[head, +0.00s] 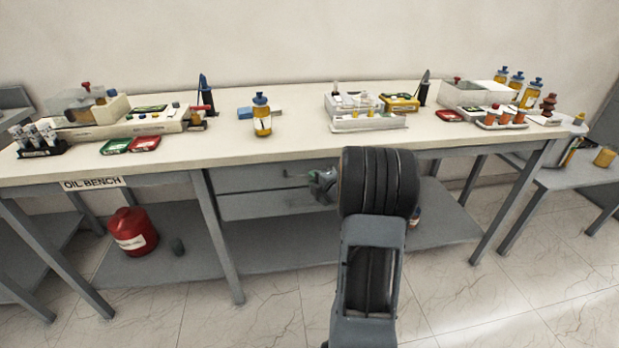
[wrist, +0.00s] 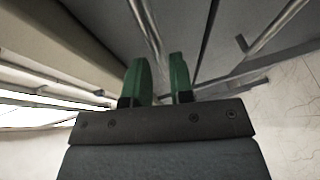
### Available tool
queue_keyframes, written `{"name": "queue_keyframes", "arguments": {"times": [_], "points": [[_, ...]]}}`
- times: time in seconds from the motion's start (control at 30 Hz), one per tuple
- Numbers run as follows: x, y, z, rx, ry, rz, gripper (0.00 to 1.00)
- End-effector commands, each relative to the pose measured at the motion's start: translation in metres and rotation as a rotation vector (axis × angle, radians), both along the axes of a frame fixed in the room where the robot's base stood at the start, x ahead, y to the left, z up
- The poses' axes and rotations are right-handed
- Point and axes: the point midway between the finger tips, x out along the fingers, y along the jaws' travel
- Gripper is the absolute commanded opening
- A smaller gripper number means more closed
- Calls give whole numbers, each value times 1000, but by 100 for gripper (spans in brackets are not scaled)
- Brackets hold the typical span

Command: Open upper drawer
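The upper drawer (head: 248,180) is a grey front under the middle of the bench, and it looks closed. My gripper (head: 312,178) is at its front, partly hidden by my arm in the head view. In the wrist view my gripper (wrist: 157,60) shows two green fingers set apart, with a visible gap. A metal bar handle (wrist: 148,25) runs down toward that gap, and its near end lies between or just beyond the fingertips. I cannot tell whether the fingers touch it. A second bar handle (wrist: 275,30) is to the right, clear of the fingers.
The lower drawer (head: 265,207) is directly beneath. The bench top (head: 210,155) overhangs the drawers and carries bottles, trays and boxes. A bench leg (head: 218,235) stands left of the drawers. A red can (head: 133,232) is on the lower shelf. The tiled floor in front is open.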

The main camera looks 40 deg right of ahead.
Motion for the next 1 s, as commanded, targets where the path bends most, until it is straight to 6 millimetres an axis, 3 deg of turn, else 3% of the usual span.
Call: {"name": "queue_keyframes", "arguments": {"times": [0.27,0.67,0.9,1.0], "points": [[27,-1,-5,0,1,1,22],[31,-1,-6,1,1,0,22],[31,-1,-6,1,1,0,0],[31,-1,-6,1,1,0,0]]}}
